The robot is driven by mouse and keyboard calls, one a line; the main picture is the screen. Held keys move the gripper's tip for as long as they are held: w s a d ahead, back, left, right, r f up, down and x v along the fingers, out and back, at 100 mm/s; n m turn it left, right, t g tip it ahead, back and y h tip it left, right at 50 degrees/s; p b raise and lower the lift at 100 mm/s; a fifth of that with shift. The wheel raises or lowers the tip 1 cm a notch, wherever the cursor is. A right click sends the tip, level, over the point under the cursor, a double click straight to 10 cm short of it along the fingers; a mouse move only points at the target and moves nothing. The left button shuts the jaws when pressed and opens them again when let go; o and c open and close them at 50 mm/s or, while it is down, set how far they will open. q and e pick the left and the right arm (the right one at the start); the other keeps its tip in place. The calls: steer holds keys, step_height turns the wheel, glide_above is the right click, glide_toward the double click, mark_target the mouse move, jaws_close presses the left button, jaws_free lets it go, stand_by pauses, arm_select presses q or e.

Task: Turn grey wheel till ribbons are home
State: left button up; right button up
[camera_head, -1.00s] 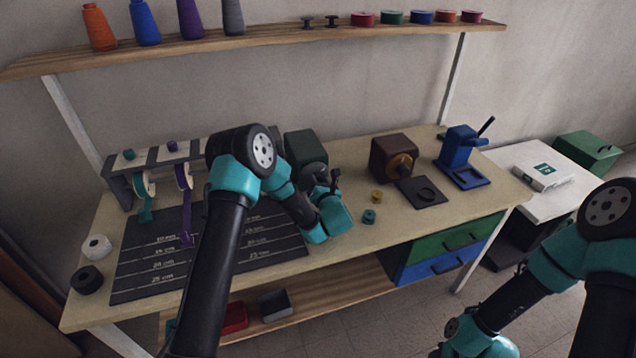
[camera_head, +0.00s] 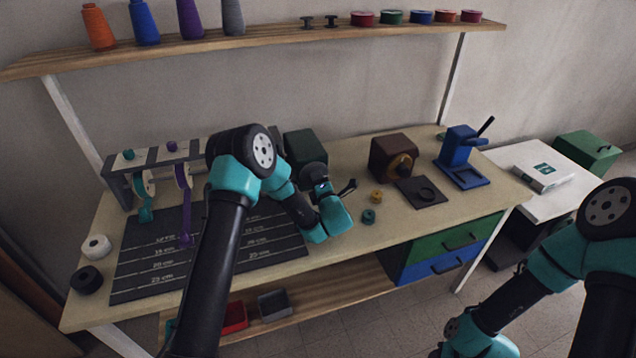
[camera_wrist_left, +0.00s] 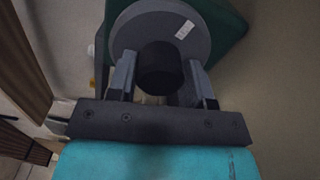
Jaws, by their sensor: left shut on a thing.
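The grey wheel (camera_wrist_left: 204,42) fills the top of the left wrist view as a round disc with a small white label, mounted on a dark green box (camera_wrist_left: 232,30). A black knob (camera_wrist_left: 160,68) stands out from it. My left gripper (camera_wrist_left: 158,85) is shut on this knob, a finger on each side. In the head view the wheel (camera_head: 312,174) is mostly hidden behind my left gripper (camera_head: 326,188). A teal ribbon (camera_head: 146,214) and a purple ribbon (camera_head: 186,212) hang from the rack at the left, the purple one reaching onto the dark mat. My right gripper is outside the picture.
The dark measuring mat (camera_head: 140,262) lies under my left arm. White (camera_head: 96,247) and black (camera_head: 87,280) rolls sit at the left edge. A brown box (camera_head: 392,157) and blue press (camera_head: 461,150) stand right of the wheel. Small teal (camera_head: 368,216) and yellow (camera_head: 377,197) pieces lie near the front.

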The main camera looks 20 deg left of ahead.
arm_select(q)
steer(key=shift+m, duration=0.7)
steer(key=o, duration=0.9)
steer(key=v, duration=1.7)
steer(key=shift+s+d, duration=0.15)
steer(key=shift+s, duration=0.05)
